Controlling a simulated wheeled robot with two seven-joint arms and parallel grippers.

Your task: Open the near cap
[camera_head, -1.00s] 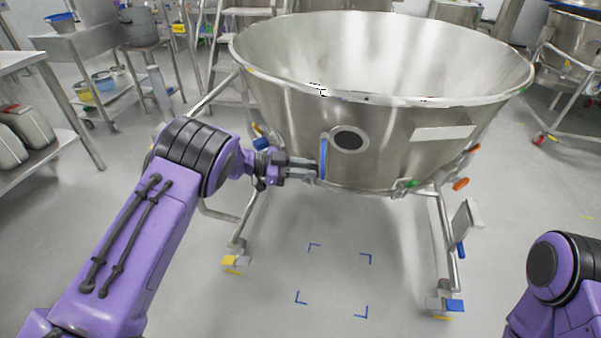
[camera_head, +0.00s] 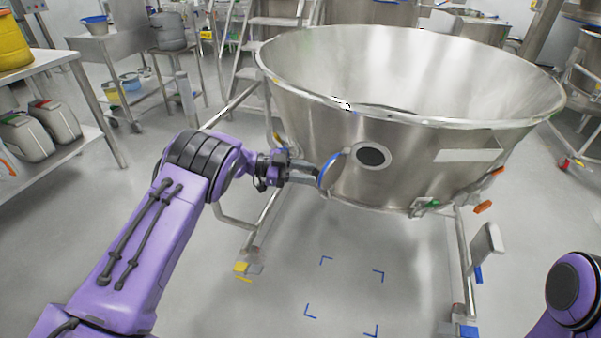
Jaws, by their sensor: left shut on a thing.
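The near cap (camera_head: 332,170) is a round metal cover with a blue rim, on the front of a large steel bowl (camera_head: 420,165). It stands swung out to the left of a dark round port (camera_head: 370,156) with a pale metal ring. My left gripper (camera_head: 314,175) is shut on the cap's edge, coming from the left. The fingertips partly overlap the cap, so the exact contact is hard to see. My right arm (camera_head: 570,295) shows only at the lower right corner; its gripper is out of view.
The bowl stands on a wheeled tubular frame (camera_head: 262,222) with yellow and blue pedals. Blue corner marks (camera_head: 350,295) lie on clear floor below. A table with jugs (camera_head: 52,118) is at left; steps (camera_head: 262,62) stand behind.

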